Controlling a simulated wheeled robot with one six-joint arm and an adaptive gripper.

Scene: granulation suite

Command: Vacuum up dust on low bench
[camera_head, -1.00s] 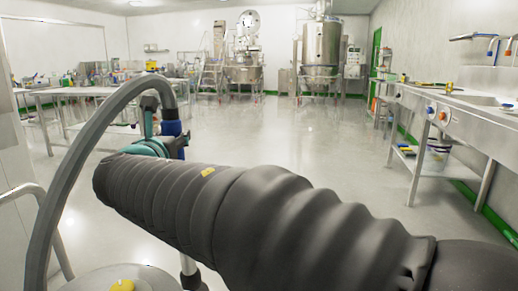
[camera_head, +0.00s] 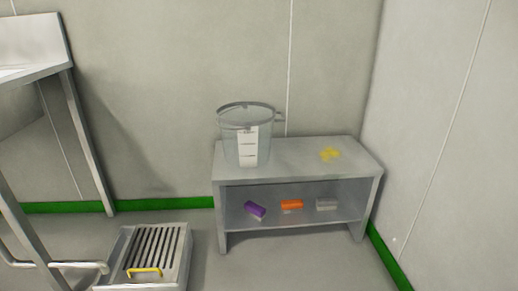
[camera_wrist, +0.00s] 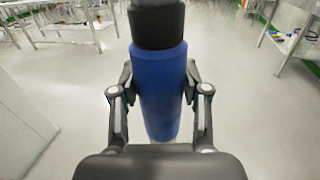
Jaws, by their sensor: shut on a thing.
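The low bench (camera_head: 290,152) stands in the corner against two walls in the head view. A patch of yellow dust (camera_head: 330,154) lies on its top, toward the right. My gripper (camera_wrist: 160,125), in the wrist view, is shut around a blue cylindrical grip with a black collar, which looks like the vacuum wand's handle (camera_wrist: 162,75). The wand's lower end is hidden below the grip. Neither my gripper nor the wand shows in the head view now, and the bench does not show in the wrist view.
A clear graduated bucket (camera_head: 246,140) stands on the bench's left end. Purple (camera_head: 254,209), orange (camera_head: 291,205) and grey (camera_head: 326,204) blocks lie on its lower shelf. A slatted metal box (camera_head: 150,255) with a yellow handle stands on the floor, left of the bench. Open floor shows in the wrist view.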

